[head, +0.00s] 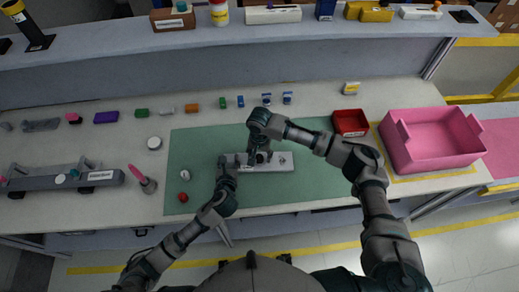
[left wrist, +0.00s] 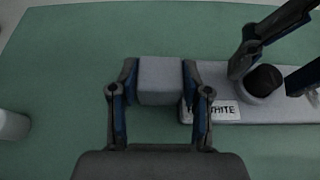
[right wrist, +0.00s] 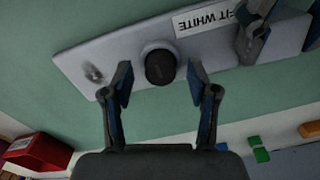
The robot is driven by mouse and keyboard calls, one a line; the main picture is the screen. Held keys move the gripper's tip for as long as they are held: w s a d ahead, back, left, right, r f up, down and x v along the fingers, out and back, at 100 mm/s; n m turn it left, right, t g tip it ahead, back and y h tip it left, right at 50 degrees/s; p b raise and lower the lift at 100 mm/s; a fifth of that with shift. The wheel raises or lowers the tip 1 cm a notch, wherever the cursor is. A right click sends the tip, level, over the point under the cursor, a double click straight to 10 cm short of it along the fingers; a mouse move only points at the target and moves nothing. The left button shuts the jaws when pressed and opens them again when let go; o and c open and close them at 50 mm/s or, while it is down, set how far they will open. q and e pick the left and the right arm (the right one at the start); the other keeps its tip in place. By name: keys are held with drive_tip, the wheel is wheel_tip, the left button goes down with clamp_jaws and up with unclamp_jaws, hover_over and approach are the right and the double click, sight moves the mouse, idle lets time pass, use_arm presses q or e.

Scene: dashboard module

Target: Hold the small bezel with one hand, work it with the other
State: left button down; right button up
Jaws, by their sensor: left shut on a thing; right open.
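The small bezel, a light grey plate (head: 285,164), lies on the green mat. Its label ends in "IT WHITE" in the right wrist view (right wrist: 205,18). My left gripper (head: 228,166) is shut on a grey block at the bezel's left end, which shows between its fingers in the left wrist view (left wrist: 160,82). A black round knob (right wrist: 160,67) stands on a grey round seat on the bezel. My right gripper (right wrist: 160,80) is open, with one finger on each side of the knob; contact cannot be told.
A white round piece (head: 185,172) and a red one (head: 184,197) sit on the mat's left side. A red bin (head: 350,123) and a pink crate (head: 430,142) stand at the right. Several small coloured blocks line the back. The mat (head: 318,190) is clear right of the bezel.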

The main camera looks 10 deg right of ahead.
sight(260, 156)
use_arm(q)
drive_tip(key=shift+f, duration=0.15)
use_arm(e)
drive_tip(key=shift+f, duration=0.2)
clamp_jaws()
drive_tip(key=shift+r, duration=0.15)
drive_tip(key=shift+r, duration=2.95)
use_arm(q)
drive_tip(key=shift+c, duration=2.3)
unclamp_jaws()
